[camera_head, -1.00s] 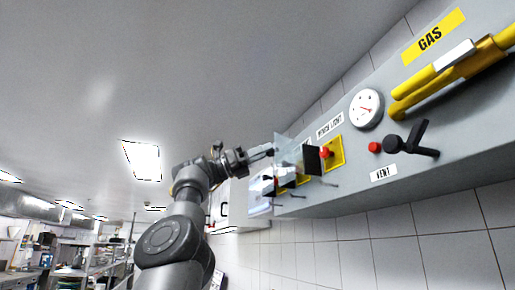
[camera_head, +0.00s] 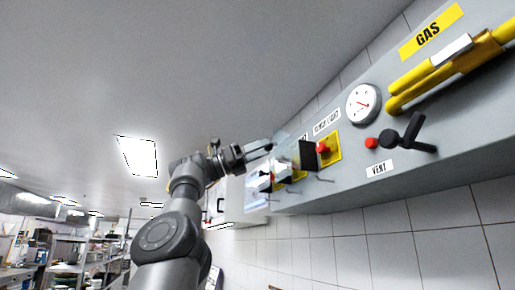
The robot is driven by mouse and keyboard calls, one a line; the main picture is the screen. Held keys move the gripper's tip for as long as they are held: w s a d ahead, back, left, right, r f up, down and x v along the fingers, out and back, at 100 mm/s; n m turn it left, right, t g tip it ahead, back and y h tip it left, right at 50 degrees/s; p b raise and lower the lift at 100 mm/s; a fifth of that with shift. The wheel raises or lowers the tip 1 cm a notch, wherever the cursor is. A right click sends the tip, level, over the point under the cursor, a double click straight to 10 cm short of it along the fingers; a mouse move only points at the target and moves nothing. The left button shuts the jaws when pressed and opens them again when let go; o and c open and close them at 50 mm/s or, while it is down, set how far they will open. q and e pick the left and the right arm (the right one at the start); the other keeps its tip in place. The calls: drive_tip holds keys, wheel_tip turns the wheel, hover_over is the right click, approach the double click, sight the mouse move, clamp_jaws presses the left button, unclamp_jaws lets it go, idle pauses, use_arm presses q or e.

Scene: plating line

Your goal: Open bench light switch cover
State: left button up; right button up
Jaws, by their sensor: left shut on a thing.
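The grey panel carries a label that seems to read "BENCH LIGHT" (camera_head: 327,122), small and slanted. Below it is a yellow plate (camera_head: 332,152) with a red button (camera_head: 322,147). A clear, faint cover (camera_head: 284,143) stands out from the panel to the left of a dark square plate (camera_head: 308,155). My left gripper (camera_head: 268,149) reaches in from the left with its fingers at the clear cover's edge, shut on it. The exact contact is hard to see. Behind and below the cover, another yellow plate (camera_head: 298,174) shows in part. My right gripper is out of view.
To the right are a round gauge (camera_head: 363,103), a black vent lever (camera_head: 410,135), a red button (camera_head: 372,143) and yellow gas pipes (camera_head: 430,76). Thin rods stick out below the switches. White wall tiles (camera_head: 400,255) lie under the panel. Shelving stands far left.

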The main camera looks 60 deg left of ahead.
use_arm(q)
drive_tip(key=b+v, duration=0.2)
drive_tip(key=v, duration=0.8)
drive_tip(key=shift+a+f, duration=0.2)
drive_tip(key=shift+f, duration=0.05)
drive_tip(key=shift+s, duration=0.2)
drive_tip(key=shift+s, duration=0.15)
